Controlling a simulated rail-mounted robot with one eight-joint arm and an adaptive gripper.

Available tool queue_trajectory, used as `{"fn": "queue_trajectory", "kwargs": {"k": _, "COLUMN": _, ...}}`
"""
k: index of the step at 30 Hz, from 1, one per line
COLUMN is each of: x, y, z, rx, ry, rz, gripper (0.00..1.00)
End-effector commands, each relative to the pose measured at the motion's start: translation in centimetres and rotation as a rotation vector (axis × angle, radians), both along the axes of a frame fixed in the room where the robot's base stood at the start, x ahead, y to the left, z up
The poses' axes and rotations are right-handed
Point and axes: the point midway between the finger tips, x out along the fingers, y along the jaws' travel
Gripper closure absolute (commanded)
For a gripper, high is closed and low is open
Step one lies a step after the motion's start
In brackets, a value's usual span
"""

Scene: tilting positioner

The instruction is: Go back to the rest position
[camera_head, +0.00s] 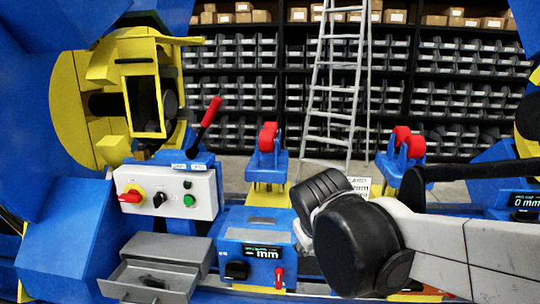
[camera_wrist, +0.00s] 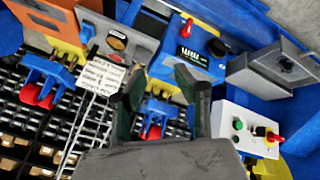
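My gripper (camera_wrist: 158,88) shows in the wrist view with its two dark fingers apart and nothing visible between them. In the head view my pale and black arm comes in from the right, and I cannot make out the fingers there. The blue and yellow positioner (camera_head: 72,105) stands at the left of the head view. Below it is a white control box (camera_head: 172,193) with a red-yellow switch, a black knob and green buttons. The box also shows in the wrist view (camera_wrist: 232,118). A red-handled lever (camera_head: 206,122) tilts up to the right above the box.
A grey drawer unit (camera_head: 150,278) stands partly open at the lower left. A blue box with a small display (camera_head: 248,250) is beside my arm. Red rollers (camera_head: 267,137) on blue stands, a ladder (camera_head: 338,90) and shelves of bins (camera_head: 232,55) are behind.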

Motion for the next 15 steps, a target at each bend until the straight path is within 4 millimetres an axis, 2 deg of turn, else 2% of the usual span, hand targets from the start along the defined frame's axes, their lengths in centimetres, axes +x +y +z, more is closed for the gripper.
{"fn": "queue_trajectory", "kwargs": {"k": 1, "x": -1.4, "y": -1.5, "z": -0.3, "rx": 0.026, "ry": 0.003, "rz": -0.030, "gripper": 0.70}}
{"fn": "queue_trajectory", "kwargs": {"k": 6, "x": -5.4, "y": -4.8, "z": -1.1, "rx": 0.118, "ry": 0.006, "rz": -0.116, "gripper": 0.70}}
{"fn": "queue_trajectory", "kwargs": {"k": 15, "x": -11.9, "y": -8.7, "z": -3.4, "rx": 0.267, "ry": -0.004, "rz": -0.257, "gripper": 0.70}}
